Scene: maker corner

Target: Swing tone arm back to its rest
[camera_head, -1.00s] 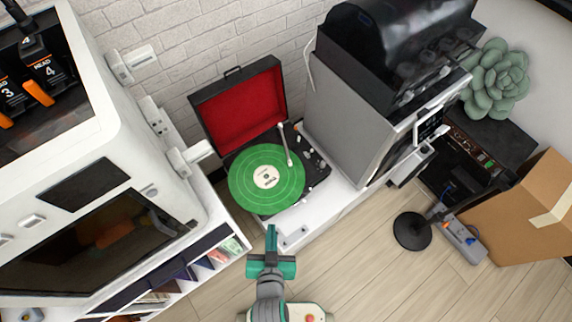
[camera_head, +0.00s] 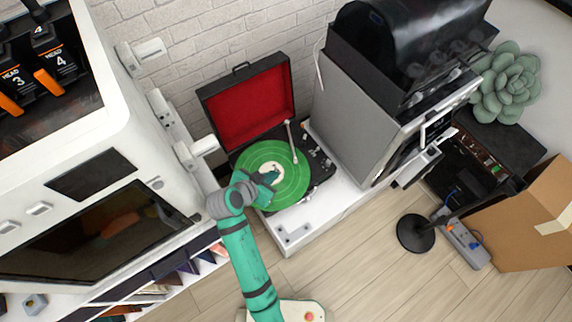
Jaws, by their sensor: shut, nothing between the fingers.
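The turntable has a green record (camera_head: 293,188) on its platter and an open lid with a red lining (camera_head: 250,108). The white tone arm (camera_head: 291,141) runs from its pivot near the lid's right side down to the right part of the record, so its head is over the green surface. My gripper (camera_head: 271,177) is over the middle of the record, left of the tone arm and apart from it. It is shut and empty, and it hides part of the label. The tone arm's rest is too small to make out.
A large white printer (camera_head: 133,160) stands close on the left. A grey cabinet machine (camera_head: 352,125) stands close on the right. A brick wall is behind.

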